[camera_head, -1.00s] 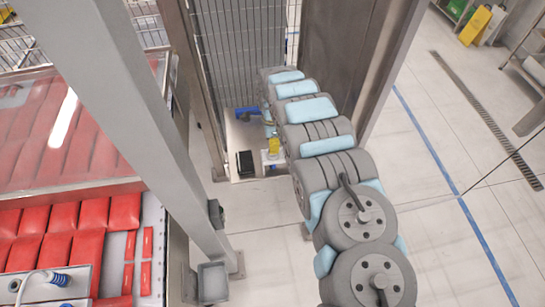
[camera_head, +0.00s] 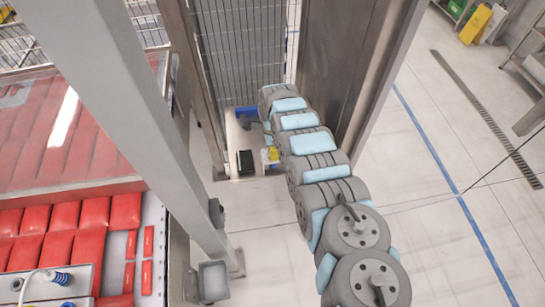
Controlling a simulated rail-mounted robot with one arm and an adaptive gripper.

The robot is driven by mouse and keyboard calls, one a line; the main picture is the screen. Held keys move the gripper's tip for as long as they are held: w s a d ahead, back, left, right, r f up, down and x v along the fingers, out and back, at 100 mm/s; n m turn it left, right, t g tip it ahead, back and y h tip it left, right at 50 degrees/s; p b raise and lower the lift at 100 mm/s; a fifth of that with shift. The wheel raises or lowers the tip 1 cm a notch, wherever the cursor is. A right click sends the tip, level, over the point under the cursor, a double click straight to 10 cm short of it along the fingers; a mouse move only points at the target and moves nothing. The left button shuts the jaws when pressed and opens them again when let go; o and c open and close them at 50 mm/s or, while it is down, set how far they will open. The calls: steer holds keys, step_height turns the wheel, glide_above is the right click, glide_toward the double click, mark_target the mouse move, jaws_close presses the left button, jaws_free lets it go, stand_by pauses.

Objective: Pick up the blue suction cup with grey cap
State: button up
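My grey arm with light blue pads runs from the lower right up to the small stand at the back. My gripper is not visible; the arm's far end hides that spot. A small blue part (camera_head: 246,111) with something grey beneath it shows beside the arm's far end; I cannot tell whether it is the suction cup. At the lower left, a blue ribbed cup (camera_head: 62,279) sits on a grey plate (camera_head: 85,280) beside a white hose. I cannot make out a grey cap on it.
The small stand (camera_head: 232,135) carries a black box (camera_head: 245,162) and a yellow item (camera_head: 273,155), partly behind my arm. A grey post (camera_head: 140,110) crosses the left side. Red packs (camera_head: 66,216) lie in rows at left.

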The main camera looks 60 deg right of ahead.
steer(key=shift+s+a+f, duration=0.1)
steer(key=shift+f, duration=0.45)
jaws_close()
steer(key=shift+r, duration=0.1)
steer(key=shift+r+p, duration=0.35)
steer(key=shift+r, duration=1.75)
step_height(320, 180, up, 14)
steer(key=p, duration=0.1)
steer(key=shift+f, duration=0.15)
